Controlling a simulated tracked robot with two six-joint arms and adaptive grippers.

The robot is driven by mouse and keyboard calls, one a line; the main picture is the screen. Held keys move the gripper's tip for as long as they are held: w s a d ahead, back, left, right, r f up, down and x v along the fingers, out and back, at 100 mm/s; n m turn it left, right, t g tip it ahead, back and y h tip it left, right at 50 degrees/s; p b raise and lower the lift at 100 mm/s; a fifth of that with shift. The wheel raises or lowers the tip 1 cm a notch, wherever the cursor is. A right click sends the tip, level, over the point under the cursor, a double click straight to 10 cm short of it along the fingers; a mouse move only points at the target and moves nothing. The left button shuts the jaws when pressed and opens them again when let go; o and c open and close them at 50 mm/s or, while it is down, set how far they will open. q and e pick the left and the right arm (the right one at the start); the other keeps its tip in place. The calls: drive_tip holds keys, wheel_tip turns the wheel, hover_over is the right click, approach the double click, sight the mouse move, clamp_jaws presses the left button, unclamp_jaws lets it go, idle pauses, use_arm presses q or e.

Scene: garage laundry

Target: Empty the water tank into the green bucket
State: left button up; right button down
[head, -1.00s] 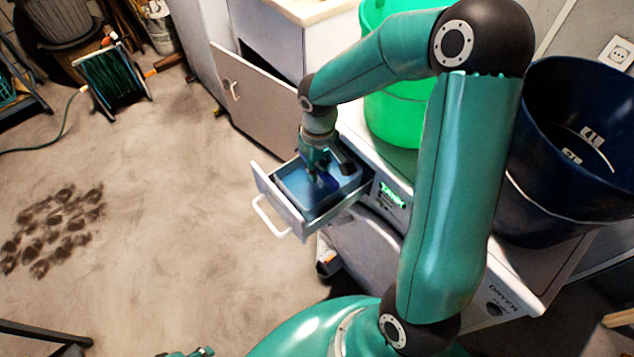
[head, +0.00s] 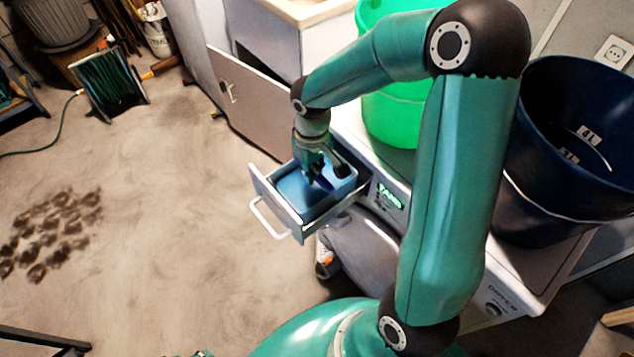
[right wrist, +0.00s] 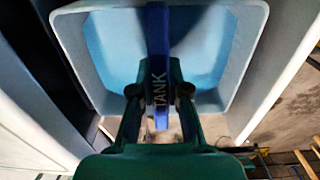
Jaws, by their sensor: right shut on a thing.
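The water tank (head: 293,192) is a pale blue open box sitting in the pulled-out drawer (head: 262,180) of the dryer. It fills most of the right wrist view (right wrist: 215,60). A dark blue handle marked TANK (right wrist: 157,45) spans it. My right gripper (head: 316,174) reaches down over the tank and is shut on this handle, with a finger on each side in the right wrist view (right wrist: 158,100). The green bucket (head: 395,115) stands on top of the dryer, partly hidden behind my right arm. Only a teal sliver of my left side shows at the bottom edge.
A large dark blue tub (head: 570,150) stands on the dryer (head: 520,270), right of my arm. An open cabinet door (head: 250,110) is behind the drawer. A hose reel (head: 108,82) stands at the back left. The floor left of the drawer is clear apart from dark stains (head: 50,232).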

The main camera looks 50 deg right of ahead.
drive_tip(key=shift+w+a+r, duration=0.1)
drive_tip(key=shift+a+r, duration=0.05)
drive_tip(key=shift+a, duration=0.05)
drive_tip(key=shift+r, duration=0.1)
wheel_tip(320, 180, up, 13)
drive_tip(key=p, duration=0.9)
drive_tip(key=shift+p, duration=0.35)
idle(0.7)
idle(0.4)
